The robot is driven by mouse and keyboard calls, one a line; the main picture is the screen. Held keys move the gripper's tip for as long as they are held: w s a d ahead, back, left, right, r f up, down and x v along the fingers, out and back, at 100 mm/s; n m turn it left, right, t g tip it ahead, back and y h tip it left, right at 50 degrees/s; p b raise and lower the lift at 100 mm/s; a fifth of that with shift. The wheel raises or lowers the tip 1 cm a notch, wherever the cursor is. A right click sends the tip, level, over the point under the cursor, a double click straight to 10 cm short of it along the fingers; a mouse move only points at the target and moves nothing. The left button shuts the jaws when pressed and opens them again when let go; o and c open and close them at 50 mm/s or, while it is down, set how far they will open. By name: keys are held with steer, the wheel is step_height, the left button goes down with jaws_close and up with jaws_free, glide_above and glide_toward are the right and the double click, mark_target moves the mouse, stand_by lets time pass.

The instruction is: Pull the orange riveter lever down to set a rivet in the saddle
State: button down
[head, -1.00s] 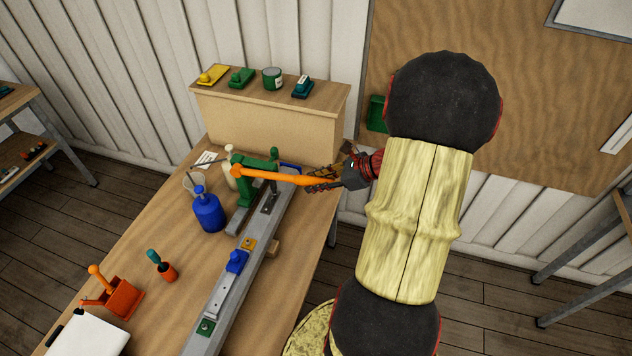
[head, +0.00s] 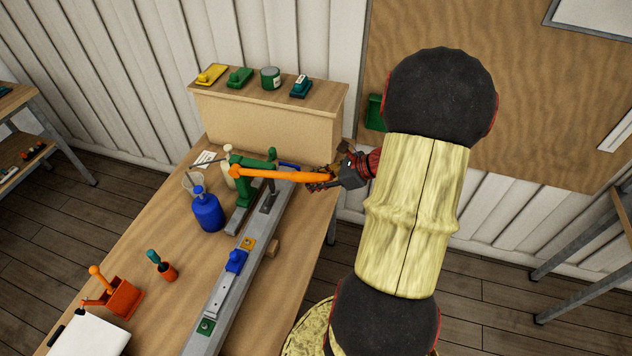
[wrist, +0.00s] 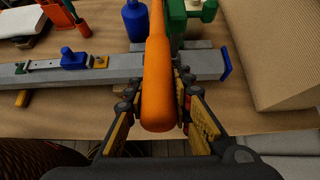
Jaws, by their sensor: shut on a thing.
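The orange riveter lever (head: 290,176) sticks out nearly level to the right from the green riveter (head: 242,178) in the head view. My gripper (head: 328,178) is shut on the lever's free end. In the wrist view the lever (wrist: 158,75) runs up the middle, with the fingers of my gripper (wrist: 158,110) on both sides of its rounded tip. The grey spar (head: 228,290) lies along the bench and passes under the riveter. The saddle on the spar below the riveter is too small to make out clearly.
A blue bottle (head: 207,212) stands left of the riveter. A blue clamp (head: 236,261) sits on the spar. A shelf box (head: 265,118) with tins and blocks stands behind.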

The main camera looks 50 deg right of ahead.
mark_target(307, 173)
steer(key=r+p, duration=0.1)
steer(key=r, duration=0.1)
steer(key=w+r+p, duration=0.1)
steer(key=r, duration=0.1)
steer(key=w+r+p, duration=0.1)
steer(key=r, duration=0.1)
steer(key=shift+a+p, duration=0.35)
steer(key=shift+p, duration=0.05)
steer(key=shift+w+r, duration=0.1)
steer(key=w+a+r+p, duration=0.2)
steer(key=w+r+p, duration=0.2)
steer(key=r, duration=0.2)
steer(key=shift+w+r+p, duration=0.3)
steer(key=shift+w+p, duration=0.05)
steer(key=shift+p, duration=0.05)
steer(key=w+a+r+p, duration=0.2)
steer(key=w+r+p, duration=0.1)
steer(key=w, duration=0.3)
steer(key=shift+w+a+r, duration=0.2)
steer(key=shift+a+r, duration=0.1)
steer(key=shift+r, duration=0.45)
steer(key=shift+w+r, duration=0.1)
steer(key=shift+w, duration=0.05)
